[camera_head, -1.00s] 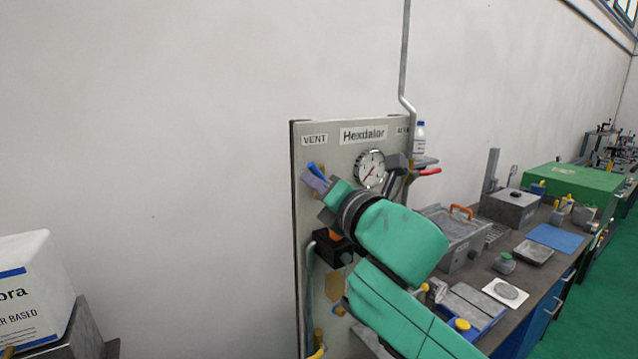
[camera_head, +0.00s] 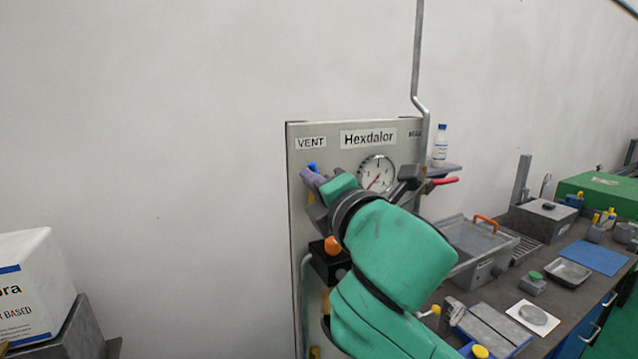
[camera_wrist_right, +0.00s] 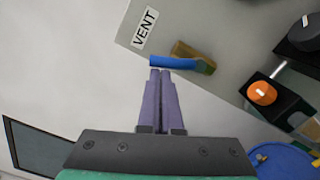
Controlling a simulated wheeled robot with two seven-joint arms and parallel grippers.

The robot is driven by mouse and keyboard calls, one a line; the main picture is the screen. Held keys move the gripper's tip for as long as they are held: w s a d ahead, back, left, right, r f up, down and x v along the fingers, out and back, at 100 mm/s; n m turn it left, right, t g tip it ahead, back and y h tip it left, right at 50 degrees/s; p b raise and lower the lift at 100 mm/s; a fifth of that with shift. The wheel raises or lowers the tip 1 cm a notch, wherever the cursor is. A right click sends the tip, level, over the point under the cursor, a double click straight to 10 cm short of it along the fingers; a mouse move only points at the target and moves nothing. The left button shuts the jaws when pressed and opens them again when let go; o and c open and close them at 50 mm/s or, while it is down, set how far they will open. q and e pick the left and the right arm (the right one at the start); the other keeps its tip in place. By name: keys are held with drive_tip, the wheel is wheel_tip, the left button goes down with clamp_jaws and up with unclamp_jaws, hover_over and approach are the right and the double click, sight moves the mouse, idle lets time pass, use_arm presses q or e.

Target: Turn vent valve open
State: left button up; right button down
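The vent valve has a blue lever handle (camera_head: 312,167) under the VENT label on the grey panel (camera_head: 299,220). In the right wrist view the blue handle (camera_wrist_right: 172,62) lies nearly crosswise in the picture, joined to a brass body (camera_wrist_right: 193,55). My right gripper (camera_head: 309,177) is at the handle. Its purple fingers (camera_wrist_right: 160,71) are together with only a thin gap, and their tips meet the handle's near edge; I see nothing between them. Whether they press on it I cannot tell. My right arm hides the panel's lower right part. My left gripper is not in view.
A pressure gauge (camera_head: 377,173) and a red lever (camera_head: 443,181) are to the right of the vent valve. An orange knob (camera_wrist_right: 262,93) on a black block is near the gripper. A crowded bench (camera_head: 500,290) stands right; bare wall (camera_head: 150,150) is left.

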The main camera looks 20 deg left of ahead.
drive_tip(key=shift+w+d+r+m, duration=0.15)
drive_tip(key=shift+r+m, duration=0.1)
drive_tip(key=shift+m, duration=0.25)
drive_tip(key=shift+w+d+r+m, duration=0.1)
drive_tip(key=shift+r+m, duration=0.1)
drive_tip(key=shift+m, duration=0.3)
drive_tip(key=shift+w+m, duration=0.15)
drive_tip(key=shift+m, duration=0.15)
drive_tip(key=shift+d, duration=0.15)
idle(0.8)
